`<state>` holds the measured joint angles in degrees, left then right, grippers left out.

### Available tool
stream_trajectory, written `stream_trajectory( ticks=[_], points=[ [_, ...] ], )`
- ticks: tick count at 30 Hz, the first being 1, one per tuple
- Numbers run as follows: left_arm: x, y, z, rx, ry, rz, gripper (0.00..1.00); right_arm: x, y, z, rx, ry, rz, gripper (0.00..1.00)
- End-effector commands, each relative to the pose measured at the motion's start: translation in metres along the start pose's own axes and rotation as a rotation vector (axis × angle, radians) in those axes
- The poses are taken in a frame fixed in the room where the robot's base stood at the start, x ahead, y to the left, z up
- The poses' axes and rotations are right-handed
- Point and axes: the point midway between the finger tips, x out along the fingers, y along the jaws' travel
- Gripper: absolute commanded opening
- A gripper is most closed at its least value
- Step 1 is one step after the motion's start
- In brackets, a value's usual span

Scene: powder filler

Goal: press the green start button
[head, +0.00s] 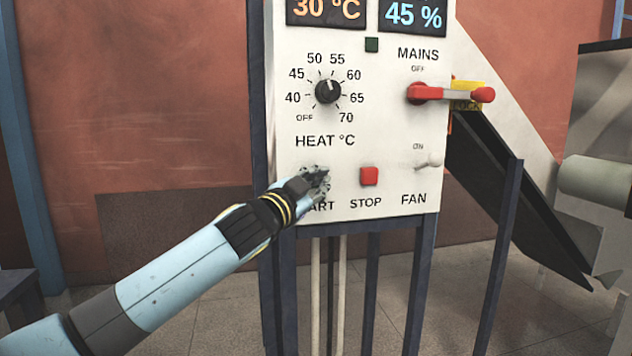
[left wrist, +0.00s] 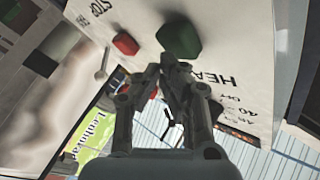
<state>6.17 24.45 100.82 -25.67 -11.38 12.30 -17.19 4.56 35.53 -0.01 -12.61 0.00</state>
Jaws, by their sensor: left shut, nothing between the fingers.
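The green start button (left wrist: 180,33) shows in the left wrist view on the white panel. In the head view my left gripper hides it, along with part of the START label. My left gripper (head: 320,180) is shut and empty, with its fingertips at the panel just above that label. In the left wrist view the closed fingertips (left wrist: 173,60) overlap the near edge of the green button. I cannot tell whether they touch it. My right gripper is in neither view.
The red stop button (head: 369,176) sits just right of my left gripper. The fan toggle (head: 428,162), the heat dial (head: 328,91) and the red mains lever (head: 450,93) are on the same panel (head: 400,195). A dark chute (head: 510,180) slopes down on the right.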

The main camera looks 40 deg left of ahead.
Motion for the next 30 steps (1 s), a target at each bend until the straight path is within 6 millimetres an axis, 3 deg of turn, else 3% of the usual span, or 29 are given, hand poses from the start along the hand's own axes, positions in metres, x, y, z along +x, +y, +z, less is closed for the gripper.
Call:
stream_trajectory(
  ticks=[30],
  points=[
    [0.0057, -0.0042, 0.0043, 0.002, 0.000, 0.000, 0.00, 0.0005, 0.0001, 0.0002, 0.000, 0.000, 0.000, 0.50]
  ],
)
